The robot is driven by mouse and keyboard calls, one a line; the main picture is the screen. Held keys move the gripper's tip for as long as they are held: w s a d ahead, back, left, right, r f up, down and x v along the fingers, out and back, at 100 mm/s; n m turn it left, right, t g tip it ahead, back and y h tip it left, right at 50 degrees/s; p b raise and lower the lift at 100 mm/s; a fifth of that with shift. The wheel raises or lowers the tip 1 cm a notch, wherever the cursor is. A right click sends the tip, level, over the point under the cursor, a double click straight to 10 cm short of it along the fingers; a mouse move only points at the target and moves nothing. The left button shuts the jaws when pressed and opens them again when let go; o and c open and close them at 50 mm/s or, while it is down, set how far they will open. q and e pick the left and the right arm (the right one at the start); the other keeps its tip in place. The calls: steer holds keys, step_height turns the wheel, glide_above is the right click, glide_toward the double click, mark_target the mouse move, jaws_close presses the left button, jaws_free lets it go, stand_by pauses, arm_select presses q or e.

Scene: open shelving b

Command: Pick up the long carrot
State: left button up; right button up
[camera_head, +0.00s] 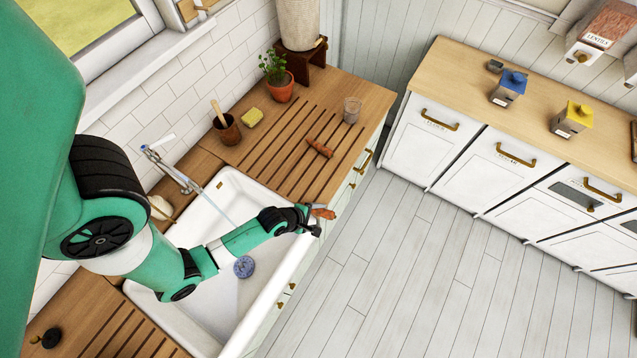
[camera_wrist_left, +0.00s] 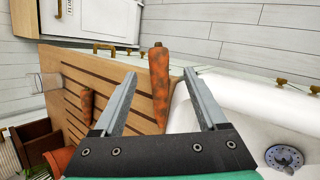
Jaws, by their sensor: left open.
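The long carrot (camera_wrist_left: 158,86) lies between the two open fingers of my left gripper (camera_wrist_left: 158,88) in the left wrist view, with clear space on both sides of it. In the head view the long carrot (camera_head: 323,213) shows just past my left gripper (camera_head: 311,220), near the front corner where the sink meets the wooden drainboard; part of it is hidden by the gripper. A shorter carrot (camera_head: 320,148) lies apart on the drainboard, and it also shows in the left wrist view (camera_wrist_left: 87,105). My right gripper is not in view.
The white sink (camera_head: 205,229) lies under my left arm. A glass (camera_head: 352,110), a potted plant (camera_head: 278,77), a yellow sponge (camera_head: 252,117) and a brown cup (camera_head: 227,129) stand on the grooved drainboard (camera_head: 372,93). The floor to the right is clear.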

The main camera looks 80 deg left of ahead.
mark_target(326, 215)
arm_select(q)
steer(key=b+x, duration=0.1)
steer(key=x, duration=0.4)
steer(key=shift+a, duration=0.1)
jaws_close()
